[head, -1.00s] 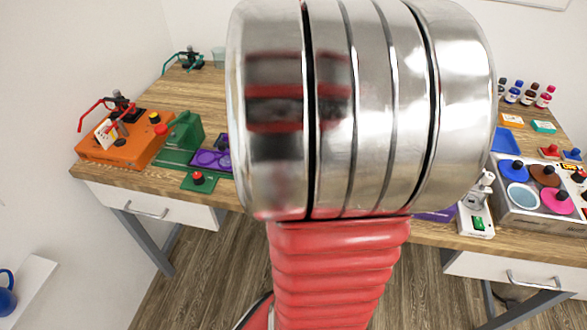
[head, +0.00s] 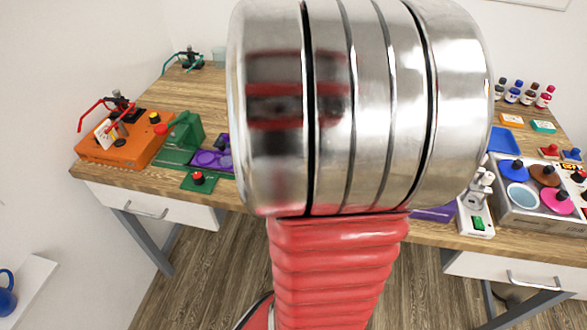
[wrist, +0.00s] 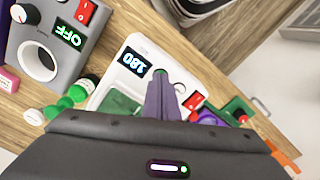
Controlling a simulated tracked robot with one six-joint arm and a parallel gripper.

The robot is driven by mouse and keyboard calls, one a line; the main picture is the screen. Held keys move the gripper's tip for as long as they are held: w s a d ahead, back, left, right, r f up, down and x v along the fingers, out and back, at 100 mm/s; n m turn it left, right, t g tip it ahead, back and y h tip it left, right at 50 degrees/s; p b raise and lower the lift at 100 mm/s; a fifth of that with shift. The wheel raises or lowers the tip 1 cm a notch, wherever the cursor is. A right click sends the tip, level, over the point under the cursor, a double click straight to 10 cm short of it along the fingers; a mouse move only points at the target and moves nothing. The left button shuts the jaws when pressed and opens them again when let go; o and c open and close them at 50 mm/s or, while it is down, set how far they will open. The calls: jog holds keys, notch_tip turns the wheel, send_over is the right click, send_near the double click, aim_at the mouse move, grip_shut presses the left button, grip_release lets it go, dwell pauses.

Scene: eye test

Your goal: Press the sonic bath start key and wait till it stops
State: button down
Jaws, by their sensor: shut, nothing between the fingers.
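In the wrist view a white device (wrist: 134,52), which may be the sonic bath, has a lit display (wrist: 132,62) that appears upside down and seems to read 180. A small green key (wrist: 160,71) on it shows just beyond my fingertips. My gripper (wrist: 160,80) is shut and empty, its tips over the device close to this key. I cannot tell whether they touch it. A red switch (wrist: 193,101) lies right of the fingers. In the head view my arm hides the gripper and this device.
A grey device (wrist: 45,45) with a knob and a display reading OFF stands left in the wrist view. The head view shows an orange device (head: 118,150) left and a metal bath (head: 535,215) with coloured discs right.

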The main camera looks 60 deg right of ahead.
jog(key=shift+f, duration=0.35)
dwell(0.3)
jog(key=shift+r, duration=0.1)
notch_tip(320, 180, up, 8)
dwell(1.4)
dwell(0.5)
jog(key=shift+w+a+f+m+t+h, duration=0.2)
jog(key=shift+a+f, duration=0.15)
jog(key=shift+f, duration=0.25)
jog(key=shift+w+a+f+m+t+h, duration=0.1)
jog(key=shift+a+f+m, duration=0.1)
jog(key=shift+a+f, duration=0.25)
jog(key=w+a+r+n+t, duration=0.2)
jog(key=a+n+t, duration=0.3)
jog(key=a, duration=2.4)
jog(key=n, duration=0.3)
jog(key=shift+w+a, duration=0.15)
jog(key=shift+a, duration=0.15)
